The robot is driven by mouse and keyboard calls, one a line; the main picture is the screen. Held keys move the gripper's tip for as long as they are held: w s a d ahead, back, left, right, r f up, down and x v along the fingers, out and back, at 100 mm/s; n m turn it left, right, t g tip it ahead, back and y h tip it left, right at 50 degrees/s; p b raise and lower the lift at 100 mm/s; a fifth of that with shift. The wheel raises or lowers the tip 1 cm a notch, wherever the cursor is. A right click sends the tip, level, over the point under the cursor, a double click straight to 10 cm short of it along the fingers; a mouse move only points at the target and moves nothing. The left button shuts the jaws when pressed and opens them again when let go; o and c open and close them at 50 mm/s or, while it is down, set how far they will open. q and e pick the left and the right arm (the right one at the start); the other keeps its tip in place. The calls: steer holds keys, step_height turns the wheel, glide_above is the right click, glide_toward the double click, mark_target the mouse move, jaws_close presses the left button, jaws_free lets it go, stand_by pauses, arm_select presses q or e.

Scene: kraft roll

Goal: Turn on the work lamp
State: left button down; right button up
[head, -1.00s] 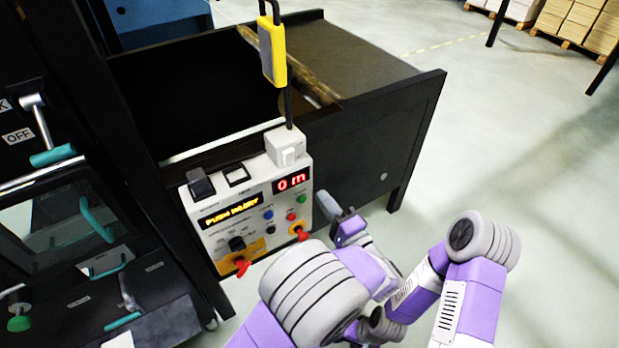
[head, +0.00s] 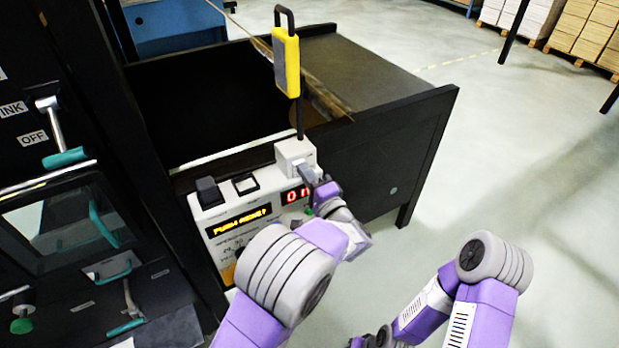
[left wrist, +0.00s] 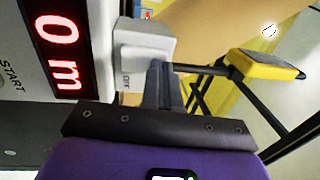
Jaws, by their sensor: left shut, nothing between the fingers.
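The work lamp (head: 286,65) is a yellow, grey-faced block on a black post, above a white switch box (head: 290,152) on the control panel's corner. The lamp (left wrist: 262,66) and the switch box (left wrist: 140,50) also show in the left wrist view. I cannot tell whether the lamp is lit. My left gripper (head: 308,174) is shut and empty, its fingertips at the front of the switch box. In the left wrist view the fingers (left wrist: 165,75) overlap the box's edge and hide part of its front; contact is unclear.
The control panel (head: 205,218) has black buttons, a yellow text display and a red readout (left wrist: 58,38). A dark machine with teal handles (head: 66,158) stands on the left. A black-framed bin (head: 385,155) stands behind the panel.

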arm_select(q)
steer(key=s+d+r, duration=0.2)
steer(key=s+d, duration=0.5)
steer(key=s, duration=0.4)
steer(key=shift+d+r+g+p, duration=0.2)
steer(key=shift+d+g+p, duration=0.1)
steer(key=shift+p, duration=0.1)
steer(key=shift+s, duration=0.1)
steer(key=shift+a, duration=0.1)
